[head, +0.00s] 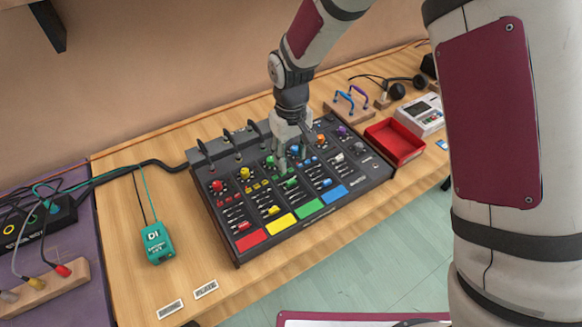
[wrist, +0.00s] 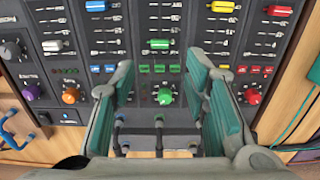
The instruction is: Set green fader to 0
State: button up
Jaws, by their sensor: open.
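The mixer (head: 222,222) lies on the wooden bench with coloured columns of knobs, faders and pads. The green fader cap (head: 291,183) is in the green column, near the knob end of its slot; it also shows in the wrist view (wrist: 160,44). Its scale figures are too small to read. My gripper (head: 293,157) is open and empty, pointing down over the mixer's knob side. In the wrist view my two fingers (wrist: 160,70) frame the green column, apart from the cap. The green knob (wrist: 165,96) shows between them.
Yellow (wrist: 222,7), red (wrist: 279,11), blue (wrist: 96,6) and white (wrist: 52,45) fader caps sit in neighbouring columns. Plugged cables stand along the mixer's back edge. A red tray (head: 397,142) lies right of it, a teal DI box (head: 157,243) left.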

jog(key=shift+r, duration=1.4)
jog(key=s+d+r+m+t, duration=0.1)
jog(key=s+d+r, duration=0.2)
jog(key=d+r, duration=0.45)
jog(key=s+d+r+m+t, duration=0.1)
jog(key=s+d+r+m, duration=0.2)
jog(key=r, duration=0.7)
jog(key=s+d+r+m+t, duration=0.1)
jog(key=s+d+r, duration=0.2)
jog(key=s+d, duration=0.2)
jog(key=s+d+r+m+t, duration=0.1)
jog(key=s+d+r, duration=0.3)
jog(key=s, duration=0.8)
jog(key=shift+d+m+t, duration=0.4)
jog(key=shift+d+t, duration=0.3)
jog(key=shift+d, duration=0.1)
